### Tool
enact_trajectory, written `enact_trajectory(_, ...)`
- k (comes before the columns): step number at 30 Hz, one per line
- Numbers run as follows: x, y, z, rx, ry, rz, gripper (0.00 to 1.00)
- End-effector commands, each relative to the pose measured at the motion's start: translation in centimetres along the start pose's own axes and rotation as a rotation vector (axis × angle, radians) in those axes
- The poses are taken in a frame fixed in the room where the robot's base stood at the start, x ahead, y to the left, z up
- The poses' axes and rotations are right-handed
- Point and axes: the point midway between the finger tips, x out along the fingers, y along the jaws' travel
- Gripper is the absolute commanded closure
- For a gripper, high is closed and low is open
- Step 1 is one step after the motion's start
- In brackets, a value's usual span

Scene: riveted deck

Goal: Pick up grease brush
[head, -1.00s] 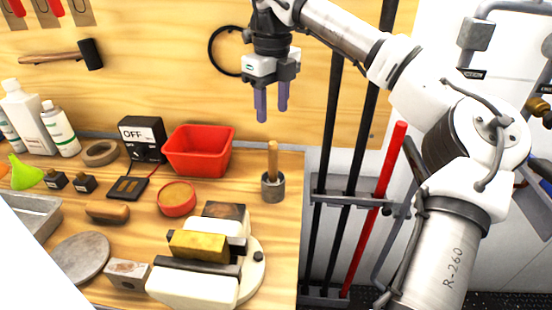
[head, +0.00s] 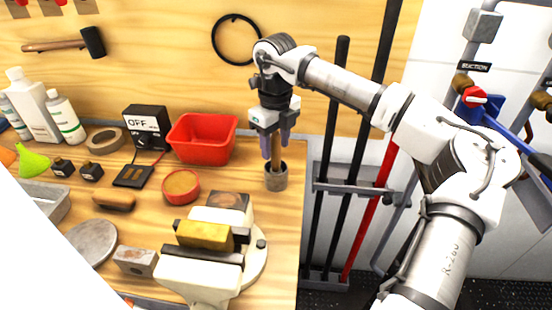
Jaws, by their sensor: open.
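The grease brush (head: 276,164) shows as a wooden handle standing up out of a small grey metal cup (head: 276,182) near the right edge of the wooden bench. Its lower end is hidden inside the cup. My gripper (head: 275,152) points down directly over the cup. Its two purple fingers are open, one on each side of the handle as seen here. The upper part of the handle is hidden behind or between the fingers. I cannot tell whether either finger touches the handle.
A red bin (head: 202,138) stands left of the cup, with a round red tin (head: 181,187) in front of it. A vise (head: 205,270) holding a yellow block sits nearer. Long-handled tools hang in a rack (head: 345,190) just right of the bench.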

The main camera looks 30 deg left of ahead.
Motion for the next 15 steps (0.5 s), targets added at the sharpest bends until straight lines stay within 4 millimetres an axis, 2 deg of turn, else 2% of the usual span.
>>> enact_trajectory(4,1.24,0.03,0.01,0.0,-0.002,0.0,0.54)
enact_trajectory(11,1.45,0.0,0.01,0.0,-0.002,-0.001,0.54)
enact_trajectory(15,1.44,-0.01,0.01,0.0,-0.001,-0.001,0.72)
